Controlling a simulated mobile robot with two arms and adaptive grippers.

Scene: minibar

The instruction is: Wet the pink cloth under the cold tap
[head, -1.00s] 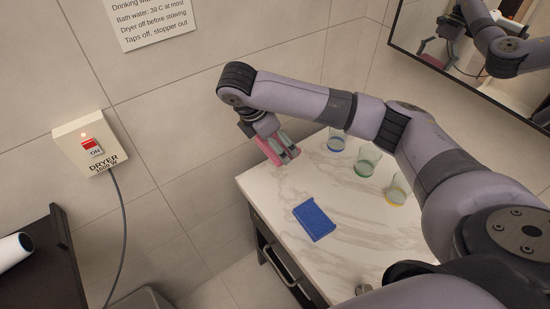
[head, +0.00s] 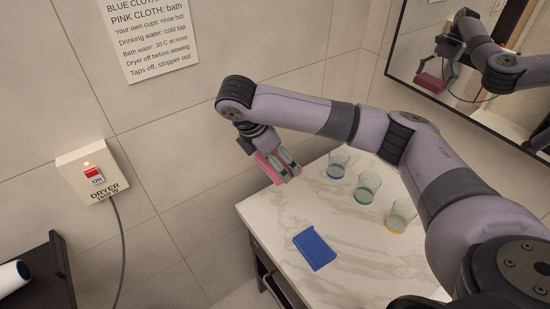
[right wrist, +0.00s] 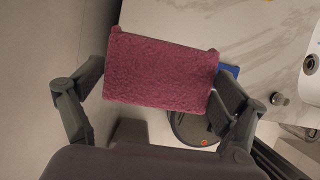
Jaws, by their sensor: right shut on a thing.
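The pink cloth (head: 269,167) is in my right gripper (head: 287,168), held above the far left corner of the marble counter. In the right wrist view the pink cloth (right wrist: 162,72) spans the space between the two fingers, and my right gripper (right wrist: 160,95) is shut on it. The cloth is a flat, fuzzy rectangle. The tap is not clearly visible in any view. My left gripper is not in view.
A blue cloth (head: 315,249) lies on the marble counter (head: 340,215). Three glasses, with blue (head: 337,163), green (head: 367,187) and yellow (head: 400,216) bases, stand in a row on it. A dryer switch (head: 93,173) and a notice (head: 147,38) are on the wall. A mirror (head: 480,70) hangs at right.

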